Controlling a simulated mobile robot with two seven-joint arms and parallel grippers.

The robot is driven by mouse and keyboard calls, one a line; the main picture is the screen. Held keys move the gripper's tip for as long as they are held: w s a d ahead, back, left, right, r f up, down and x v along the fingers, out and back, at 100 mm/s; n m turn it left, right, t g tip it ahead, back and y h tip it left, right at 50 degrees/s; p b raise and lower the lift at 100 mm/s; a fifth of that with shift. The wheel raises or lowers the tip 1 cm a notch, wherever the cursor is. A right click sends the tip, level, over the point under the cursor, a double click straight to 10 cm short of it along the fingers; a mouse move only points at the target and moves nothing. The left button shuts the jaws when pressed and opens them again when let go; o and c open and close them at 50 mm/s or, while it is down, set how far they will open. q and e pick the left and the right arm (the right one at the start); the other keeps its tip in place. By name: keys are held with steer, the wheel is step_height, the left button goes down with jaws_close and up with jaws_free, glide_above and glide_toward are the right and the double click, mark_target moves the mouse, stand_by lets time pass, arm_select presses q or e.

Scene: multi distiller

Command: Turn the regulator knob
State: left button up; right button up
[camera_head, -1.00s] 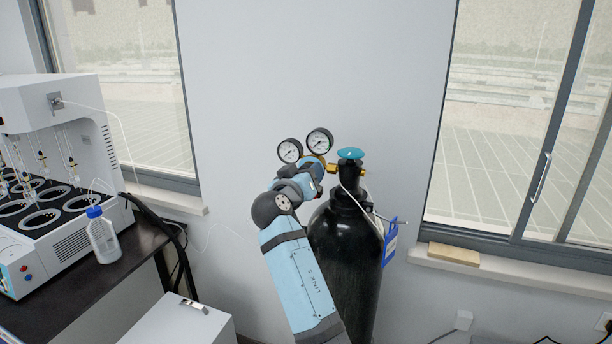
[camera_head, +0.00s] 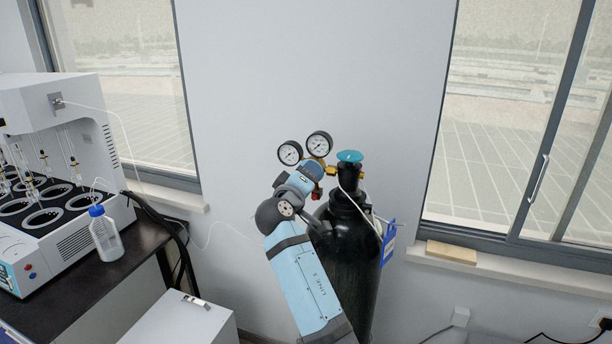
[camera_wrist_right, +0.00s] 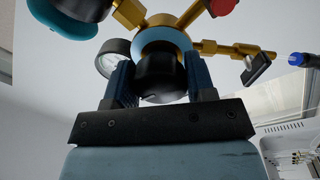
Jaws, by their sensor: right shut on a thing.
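The black gas cylinder (camera_head: 345,260) stands upright by the wall with a teal valve handwheel (camera_head: 350,156) on top. A brass regulator with two round gauges, left (camera_head: 289,153) and right (camera_head: 319,144), sits left of the valve. In the right wrist view, the black regulator knob (camera_wrist_right: 160,82) lies between the two blue fingers of my right gripper (camera_wrist_right: 160,73), which is shut on it. In the head view my right arm largely hides the knob and fingers. My left gripper is not in view.
A white distiller (camera_head: 60,160) stands on a dark bench (camera_head: 135,250) at left, with a blue-capped bottle (camera_head: 105,238) at its edge. A white cabinet (camera_head: 180,322) is below. A blue tag (camera_head: 388,242) hangs at the cylinder's right. Windows flank the wall.

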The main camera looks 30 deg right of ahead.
steer(key=shift+r, duration=0.15)
steer(key=o, duration=0.9)
steer(key=shift+f, duration=0.2)
